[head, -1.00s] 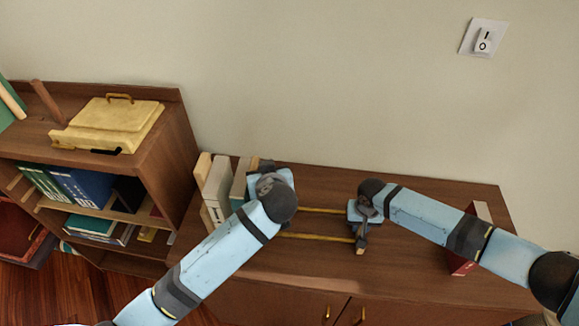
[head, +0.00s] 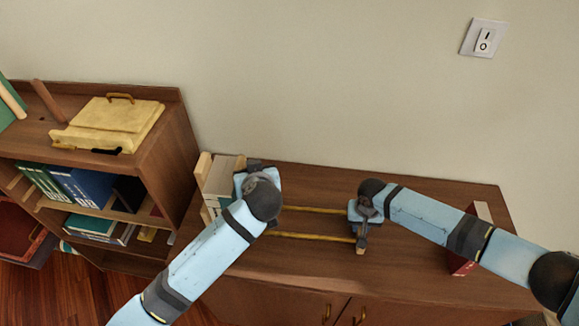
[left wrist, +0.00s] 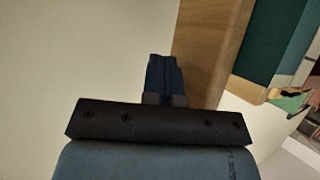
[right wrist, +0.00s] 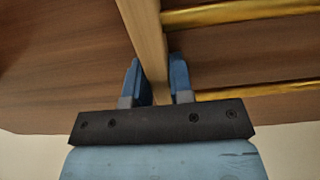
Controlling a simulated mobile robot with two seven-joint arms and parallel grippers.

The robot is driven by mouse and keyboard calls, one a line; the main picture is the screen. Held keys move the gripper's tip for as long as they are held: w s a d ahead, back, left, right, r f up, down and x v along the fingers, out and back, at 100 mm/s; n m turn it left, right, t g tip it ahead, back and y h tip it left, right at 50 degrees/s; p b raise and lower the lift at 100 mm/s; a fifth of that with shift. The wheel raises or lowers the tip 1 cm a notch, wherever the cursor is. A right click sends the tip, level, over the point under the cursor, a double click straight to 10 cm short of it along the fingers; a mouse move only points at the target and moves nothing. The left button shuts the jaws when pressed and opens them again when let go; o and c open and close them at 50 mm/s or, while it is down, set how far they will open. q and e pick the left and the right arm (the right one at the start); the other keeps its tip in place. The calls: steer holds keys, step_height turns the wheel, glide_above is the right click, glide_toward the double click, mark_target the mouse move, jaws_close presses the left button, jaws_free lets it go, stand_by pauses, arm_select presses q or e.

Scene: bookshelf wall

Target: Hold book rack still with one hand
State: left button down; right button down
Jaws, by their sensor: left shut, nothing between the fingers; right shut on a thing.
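The book rack has two brass rods (head: 318,210) and a wooden left end plate (head: 202,170) on the low cabinet. My right gripper (head: 361,234) is shut on the rack's right end plate; the right wrist view shows that plate (right wrist: 146,35) between its fingers (right wrist: 154,80). Pale books (head: 223,172) stand close together at the rack's left end. My left gripper is by the right side of these books, its tips mostly hidden by its arm in the head view. In the left wrist view its fingers (left wrist: 163,72) are together and empty, near a teal book (left wrist: 272,42).
A red book (head: 465,266) stands at the cabinet's right, behind my right arm. A bookshelf (head: 163,140) with books and a yellow case (head: 115,122) on top adjoins at left. The cabinet top (head: 300,262) is clear in front of the rods.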

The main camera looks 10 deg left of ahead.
arm_select(q)
steer(key=shift+w+d, duration=0.1)
steer(key=shift+d, duration=2.05)
step_height(320, 180, up, 10)
arm_select(e)
steer(key=c, duration=0.9)
jaws_free()
